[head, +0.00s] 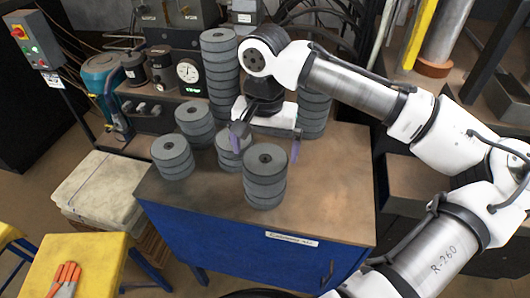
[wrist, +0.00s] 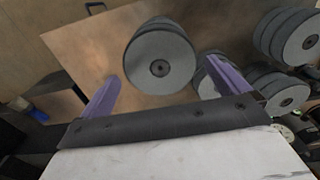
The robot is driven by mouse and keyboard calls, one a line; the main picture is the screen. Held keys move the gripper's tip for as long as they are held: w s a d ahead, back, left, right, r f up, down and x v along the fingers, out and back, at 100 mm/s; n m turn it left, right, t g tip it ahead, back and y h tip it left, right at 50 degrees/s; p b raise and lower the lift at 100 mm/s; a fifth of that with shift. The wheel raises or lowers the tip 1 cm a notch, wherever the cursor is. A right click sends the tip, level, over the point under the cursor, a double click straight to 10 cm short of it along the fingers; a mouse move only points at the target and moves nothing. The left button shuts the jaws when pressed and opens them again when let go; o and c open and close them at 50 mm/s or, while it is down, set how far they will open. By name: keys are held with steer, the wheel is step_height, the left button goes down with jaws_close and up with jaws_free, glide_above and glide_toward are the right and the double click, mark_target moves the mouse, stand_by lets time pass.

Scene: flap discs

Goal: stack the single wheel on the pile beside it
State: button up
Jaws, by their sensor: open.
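My gripper (head: 265,145) is open above the table, with its purple fingers spread and nothing between them. A pile of several grey wheels (head: 265,177) stands just in front of and below it; in the wrist view its round top (wrist: 160,66) lies between and beyond the fingers. A shorter grey stack (head: 229,158) stands close behind and left of that pile, partly hidden by the left finger; in the wrist view it (wrist: 208,82) is partly behind the right finger. I cannot tell how many wheels it has. No wheel clearly lies alone.
More wheel piles stand at the left (head: 172,158) and behind it (head: 194,126). A tall stack (head: 220,72) and another (head: 313,112) stand at the back, near a dial gauge (head: 187,72). The right part of the blue bench's brown top (head: 335,190) is clear.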

mark_target(264, 159)
step_height(264, 159, up, 10)
steer(key=shift+b, duration=0.45)
